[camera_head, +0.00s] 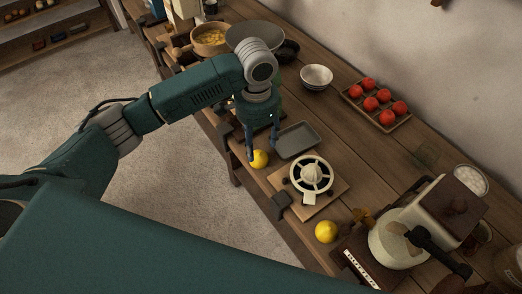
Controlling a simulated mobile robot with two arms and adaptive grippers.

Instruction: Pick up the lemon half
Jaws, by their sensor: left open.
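A yellow lemon piece (260,160) lies on the wooden counter near its front edge. A second yellow lemon (326,232) lies farther right along the counter; I cannot tell from here which of the two is a cut half. My left gripper (263,150) points down at the first lemon piece, with its fingers apart. One finger is at the left side of that piece and overlaps it in view; I cannot tell whether they touch. My right gripper is not in view.
A grey tray (298,140) is just behind the gripper. A white juicer (311,175) on a wooden board stands to the right.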

